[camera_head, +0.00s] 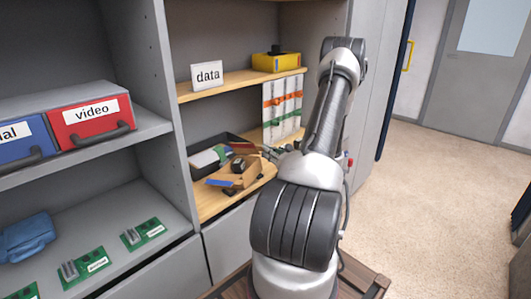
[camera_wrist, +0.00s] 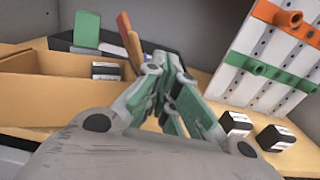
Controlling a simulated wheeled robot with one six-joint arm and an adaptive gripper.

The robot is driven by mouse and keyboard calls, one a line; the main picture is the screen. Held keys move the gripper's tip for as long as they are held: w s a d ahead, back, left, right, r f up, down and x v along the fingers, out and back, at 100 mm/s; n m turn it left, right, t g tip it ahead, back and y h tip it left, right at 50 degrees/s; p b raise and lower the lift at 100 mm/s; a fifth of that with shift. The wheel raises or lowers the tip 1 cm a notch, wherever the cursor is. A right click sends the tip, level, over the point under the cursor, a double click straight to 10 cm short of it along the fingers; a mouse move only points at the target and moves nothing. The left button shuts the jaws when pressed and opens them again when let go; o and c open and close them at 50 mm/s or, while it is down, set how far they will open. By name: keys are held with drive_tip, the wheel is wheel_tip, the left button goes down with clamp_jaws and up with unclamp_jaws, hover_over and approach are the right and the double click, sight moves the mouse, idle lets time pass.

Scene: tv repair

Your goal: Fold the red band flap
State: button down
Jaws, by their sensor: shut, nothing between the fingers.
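An open cardboard box (camera_head: 252,174) stands on the wooden shelf, with a small black item (camera_head: 238,165) inside it. A red-banded flap (camera_head: 243,147) shows at the box's far side in the head view. In the wrist view, an upright orange-red strip (camera_wrist: 130,39), which looks like that flap, stands just left of my gripper (camera_wrist: 165,65). The box (camera_wrist: 38,88) fills the left of that view. My gripper is shut and empty beside the box, its fingers pointing towards the back. I cannot tell whether it touches the flap.
A blue-banded flap (camera_head: 220,183) sticks out at the box's near side. A black tray (camera_head: 197,170) stands behind the box. A white rack (camera_head: 283,106) with orange and green strips stands to the right. Small black blocks (camera_wrist: 275,138) lie near the rack.

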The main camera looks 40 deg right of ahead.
drive_tip(key=s, duration=0.8)
drive_tip(key=shift+d, duration=0.25)
drive_tip(key=shift+f, duration=0.1)
